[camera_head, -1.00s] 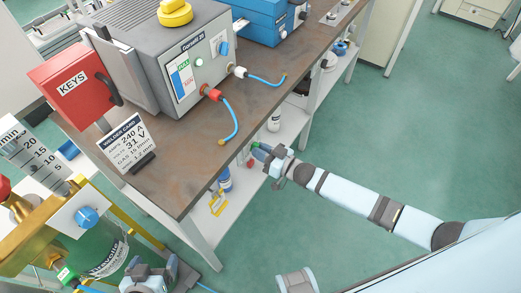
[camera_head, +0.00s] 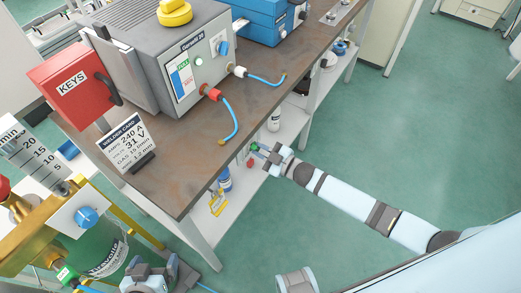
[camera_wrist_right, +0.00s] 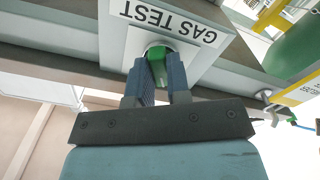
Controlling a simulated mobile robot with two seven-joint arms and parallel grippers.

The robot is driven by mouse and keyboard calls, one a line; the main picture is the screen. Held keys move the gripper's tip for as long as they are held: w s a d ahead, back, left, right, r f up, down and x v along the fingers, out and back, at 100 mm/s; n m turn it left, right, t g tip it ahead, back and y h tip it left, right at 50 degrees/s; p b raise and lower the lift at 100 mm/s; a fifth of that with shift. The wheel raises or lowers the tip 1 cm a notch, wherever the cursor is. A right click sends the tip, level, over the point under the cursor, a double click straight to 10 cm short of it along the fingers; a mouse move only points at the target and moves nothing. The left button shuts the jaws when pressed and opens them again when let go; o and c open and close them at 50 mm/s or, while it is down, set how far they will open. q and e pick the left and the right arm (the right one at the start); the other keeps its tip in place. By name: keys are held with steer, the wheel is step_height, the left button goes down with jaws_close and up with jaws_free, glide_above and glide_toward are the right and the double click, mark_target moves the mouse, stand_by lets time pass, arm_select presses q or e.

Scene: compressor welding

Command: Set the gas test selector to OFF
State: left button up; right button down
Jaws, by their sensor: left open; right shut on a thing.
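In the right wrist view the gas test selector is a green knob (camera_wrist_right: 157,68) on a white plate whose GAS TEST label (camera_wrist_right: 168,20) reads upside down. My right gripper (camera_wrist_right: 157,78) is shut on the knob, one dark finger on each side. The fingers partly hide the knob, so its pointer and any OFF mark cannot be read. In the head view my right gripper (camera_head: 263,150) is at the workbench's front edge, with a bit of green at its fingertips. My left gripper (camera_head: 150,273) is low at the left, open, by the green cylinder (camera_head: 107,258).
The workbench (camera_head: 185,165) carries a grey welding unit (camera_head: 140,60), a red KEYS box (camera_head: 72,82) and a welder card (camera_head: 127,142). A blue hose with a red fitting (camera_head: 212,93) hangs near its front.

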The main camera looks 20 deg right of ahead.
stand_by(0.5)
steer(key=c, duration=1.1)
jaws_free()
steer(key=v, duration=1.4)
steer(key=shift+w, duration=0.1)
